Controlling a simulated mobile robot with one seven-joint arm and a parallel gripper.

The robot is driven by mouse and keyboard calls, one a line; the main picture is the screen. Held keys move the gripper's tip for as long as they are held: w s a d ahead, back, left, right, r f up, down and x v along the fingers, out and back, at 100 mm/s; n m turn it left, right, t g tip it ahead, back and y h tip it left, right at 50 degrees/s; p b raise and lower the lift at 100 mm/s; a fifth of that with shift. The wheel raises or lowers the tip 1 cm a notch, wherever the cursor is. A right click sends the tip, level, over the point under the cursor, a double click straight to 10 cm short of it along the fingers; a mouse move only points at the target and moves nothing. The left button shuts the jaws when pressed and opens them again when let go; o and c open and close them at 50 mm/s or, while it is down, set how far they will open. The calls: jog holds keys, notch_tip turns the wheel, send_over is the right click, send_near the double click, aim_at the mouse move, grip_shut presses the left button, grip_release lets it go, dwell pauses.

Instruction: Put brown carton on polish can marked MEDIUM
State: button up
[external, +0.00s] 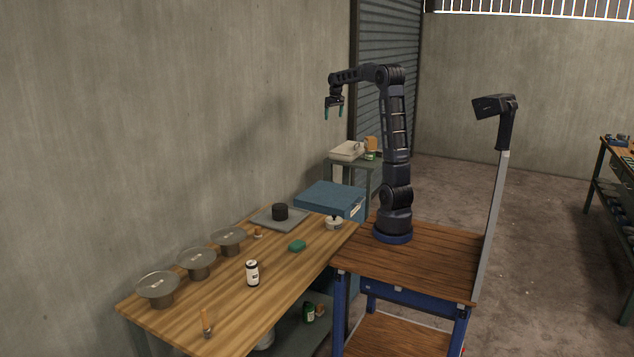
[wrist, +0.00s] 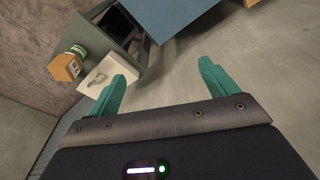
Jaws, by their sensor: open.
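A small orange-brown carton (external: 371,143) is on the grey-green side stand at the back; it also shows at upper left in the wrist view (wrist: 64,68). A green can with a pale label (external: 369,155) is right by it, also seen in the wrist view (wrist: 77,51); I cannot tell if they touch. A white-labelled can with dark ends (external: 252,272) stands on the wooden bench. No lettering is readable, so I cannot tell which can says MEDIUM. My gripper (external: 334,112) is open and empty, high above the bench's far end; its teal fingers show in the wrist view (wrist: 164,72).
A cream lidded box (external: 346,151) shares the side stand (external: 340,168).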

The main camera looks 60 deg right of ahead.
jog(key=s+a+n+t, duration=0.1)
jog(key=s+a, duration=0.4)
jog(key=a, duration=0.7)
jog(key=s+a+n+t, duration=0.1)
jog(key=s+a, duration=0.4)
jog(key=a, duration=0.7)
jog(key=s+a+f+n, duration=0.1)
jog(key=s+a+f, duration=0.3)
jog(key=s+a, duration=0.3)
jog(key=s+a+f+n+t+y, duration=0.1)
jog(key=s+a+f+n, duration=0.1)
jog(key=s+a+f, duration=0.2)
jog(key=s+a, duration=0.3)
jog(key=s, duration=0.3)
jog(key=shift+s+a+f, duration=0.2)
jog(key=shift+s+f, duration=0.1)
jog(key=shift+f, duration=0.1)
